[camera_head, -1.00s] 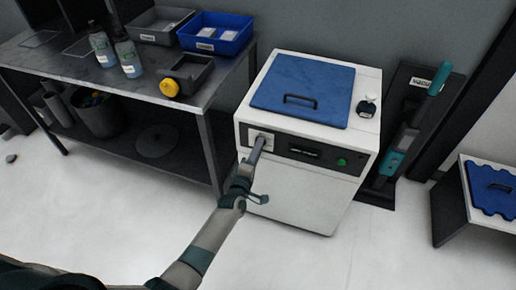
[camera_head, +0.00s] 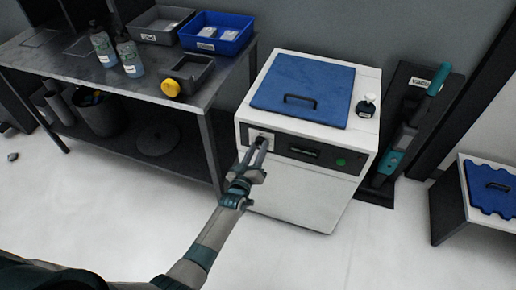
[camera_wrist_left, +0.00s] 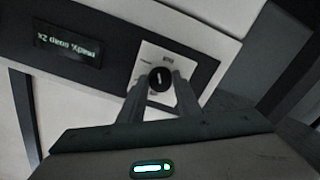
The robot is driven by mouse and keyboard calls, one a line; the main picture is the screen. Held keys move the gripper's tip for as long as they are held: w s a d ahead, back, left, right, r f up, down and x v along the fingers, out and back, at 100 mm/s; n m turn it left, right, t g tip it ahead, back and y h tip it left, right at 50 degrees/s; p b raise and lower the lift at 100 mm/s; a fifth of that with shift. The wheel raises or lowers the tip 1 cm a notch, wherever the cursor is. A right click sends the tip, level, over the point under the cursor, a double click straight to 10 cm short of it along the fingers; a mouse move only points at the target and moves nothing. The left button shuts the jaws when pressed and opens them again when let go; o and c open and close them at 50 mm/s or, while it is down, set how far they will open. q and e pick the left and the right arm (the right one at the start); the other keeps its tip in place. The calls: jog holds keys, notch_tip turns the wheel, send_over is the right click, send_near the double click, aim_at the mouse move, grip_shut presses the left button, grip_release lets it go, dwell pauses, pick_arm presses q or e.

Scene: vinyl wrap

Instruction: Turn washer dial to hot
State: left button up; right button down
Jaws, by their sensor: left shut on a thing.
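The washer (camera_head: 300,190) is a white box with a blue lid and a dark front panel. Its dial (camera_wrist_left: 160,78) is a small round black knob with a white mark, on a white label plate at the panel's left end in the head view. In the left wrist view the panel appears upside down and the mark stands nearly upright. The small words around the dial are hard to read. My left gripper (camera_head: 259,145) is at the dial, its two fingers (camera_wrist_left: 158,85) shut on the knob from both sides. My right gripper is not in view.
A display (camera_wrist_left: 67,43) with lit text and a green button (camera_head: 341,162) share the panel. A metal table (camera_head: 100,87) with bottles and bins stands left. A dark rack (camera_head: 380,185) stands right. The floor in front is clear.

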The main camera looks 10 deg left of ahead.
pick_arm(q)
jog(key=m, duration=0.2)
jog(key=shift+f+m, duration=0.1)
jog(key=shift+m, duration=1.9)
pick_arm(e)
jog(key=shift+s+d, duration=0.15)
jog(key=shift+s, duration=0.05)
pick_arm(q)
jog(key=shift+a, duration=0.1)
jog(key=o, duration=1)
jog(key=shift+s+a, duration=0.3)
jog(key=shift+s, duration=2.6)
jog(key=shift+s+a, duration=0.3)
jog(key=shift+s, duration=2.55)
jog(key=shift+s+a, duration=0.3)
jog(key=shift+s, duration=2.6)
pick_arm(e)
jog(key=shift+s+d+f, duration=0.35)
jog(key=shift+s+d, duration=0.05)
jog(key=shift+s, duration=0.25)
